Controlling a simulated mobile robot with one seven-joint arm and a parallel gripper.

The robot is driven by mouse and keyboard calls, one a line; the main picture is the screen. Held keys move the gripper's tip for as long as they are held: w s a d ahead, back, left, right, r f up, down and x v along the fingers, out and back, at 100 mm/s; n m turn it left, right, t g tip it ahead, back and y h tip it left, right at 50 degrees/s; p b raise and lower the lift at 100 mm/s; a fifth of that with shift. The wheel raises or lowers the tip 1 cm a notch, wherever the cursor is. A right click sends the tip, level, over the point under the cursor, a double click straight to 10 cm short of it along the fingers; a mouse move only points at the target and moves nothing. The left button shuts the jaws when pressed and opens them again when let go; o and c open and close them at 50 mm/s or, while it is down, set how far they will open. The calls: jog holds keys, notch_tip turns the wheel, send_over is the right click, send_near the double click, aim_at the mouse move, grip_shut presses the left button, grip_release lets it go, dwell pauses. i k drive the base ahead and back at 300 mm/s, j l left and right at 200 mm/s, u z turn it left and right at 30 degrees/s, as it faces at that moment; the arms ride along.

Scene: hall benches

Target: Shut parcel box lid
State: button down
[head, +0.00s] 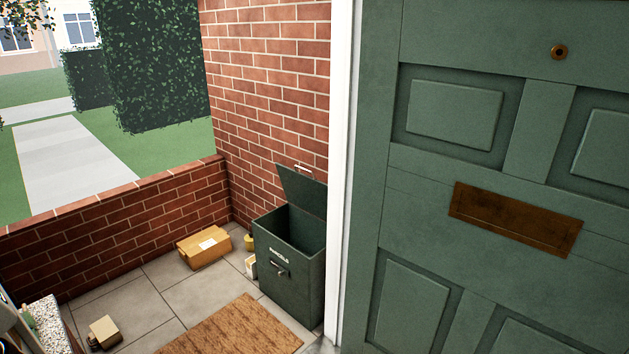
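The dark green parcel box (285,275) stands on the paving in the corner, against the brick wall and beside the white door frame. Its lid (303,187) is open, raised and tilted back toward the brick wall. The inside looks dark, and I cannot see its bottom. Light lettering and a small latch or handle show on the box's front. My gripper is not in view.
A cardboard parcel (203,248) lies left of the box, with small yellow and white items between them. A brown doormat (237,328) lies in front. A small carton (104,332) sits lower left. The green door (450,230) fills the right side.

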aim_at(308, 193)
jog(key=i+l+z, duration=0.1)
jog(key=i, duration=0.3)
jog(key=i+l+z, duration=0.1)
jog(key=i+l, duration=0.2)
jog(key=i, duration=0.15)
jog(key=i+j+z, duration=0.35)
jog(key=i+j, duration=0.55)
jog(key=j, duration=0.2)
jog(key=i+j+z, duration=0.1)
jog(key=j, duration=0.3)
jog(key=i+j, duration=0.25)
jog(key=i+j+z, duration=0.1)
jog(key=j, duration=0.4)
jog(key=i+j+z, duration=0.1)
jog(key=j, duration=0.3)
jog(key=i+l, duration=0.15)
jog(key=l, duration=0.2)
jog(key=i+l, duration=0.1)
jog(key=l, duration=0.2)
